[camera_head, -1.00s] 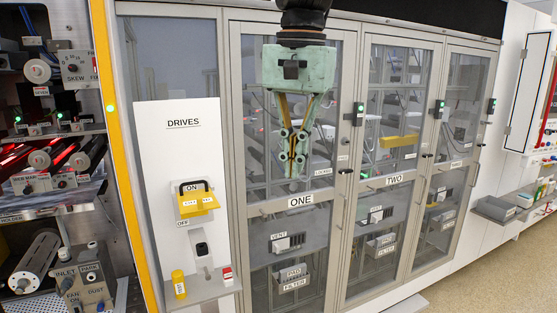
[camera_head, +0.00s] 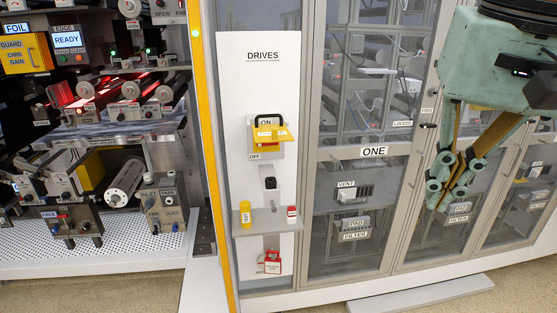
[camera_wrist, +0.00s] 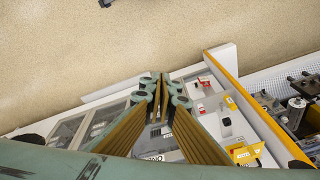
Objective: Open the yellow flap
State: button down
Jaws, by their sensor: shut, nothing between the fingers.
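The yellow flap (camera_head: 272,135) is on the white DRIVES panel (camera_head: 265,85). It sticks out below the ON label, beside a black handle-like loop (camera_head: 271,121); the OFF label is at its lower left. My gripper (camera_head: 444,194) hangs in front of the cabinet doors, right of the panel and well apart from the flap. It is shut and empty. In the wrist view my gripper (camera_wrist: 164,90) points away from the flap, with its fingertips together.
A shelf (camera_head: 262,222) below the flap holds a yellow bottle (camera_head: 245,215) and a small red-and-white item (camera_head: 292,214). Glass cabinet doors (camera_head: 360,200) stand right of the panel. A machine with rollers (camera_head: 125,180) is at the left, behind a yellow post (camera_head: 205,130). Open floor lies in front.

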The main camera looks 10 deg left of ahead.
jog(key=s+d+f+n+t+b, duration=0.1)
jog(key=s+d+f+n+b, duration=0.1)
jog(key=s+f, duration=1)
jog(key=shift+s+d+f+n+b, duration=0.15)
jog(key=shift+s+d+n+b, duration=0.15)
jog(key=shift+s+b, duration=0.5)
